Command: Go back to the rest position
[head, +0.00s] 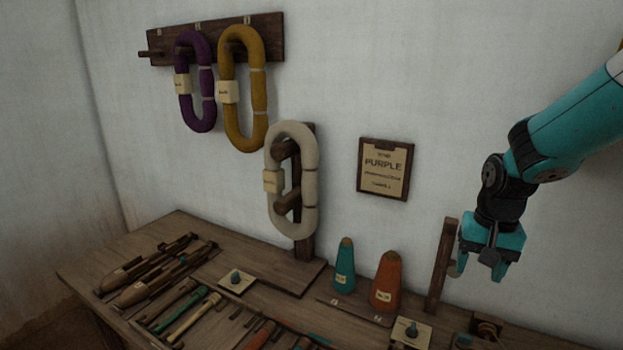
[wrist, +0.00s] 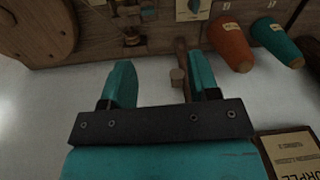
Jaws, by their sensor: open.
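My gripper (head: 480,272) is at the right of the head view, raised above the bench's right part with its fingers pointing down. In the wrist view my gripper (wrist: 160,82) shows two teal fingers spread apart with nothing between them. Past the fingers, a wooden post with a peg (wrist: 178,75) appears in the gap, and I cannot tell how far off it is. In the head view this upright wooden post (head: 441,268) stands just left of the gripper.
The wooden bench (head: 190,226) holds shuttles (head: 150,275), a teal cone (head: 345,268), an orange cone (head: 386,282) and small tools. Purple (head: 190,110) and yellow (head: 258,100) yarn hanks hang on a wall rack. A cream hank (head: 308,200) hangs on a stand. A framed sign (head: 384,168) reads PURPLE.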

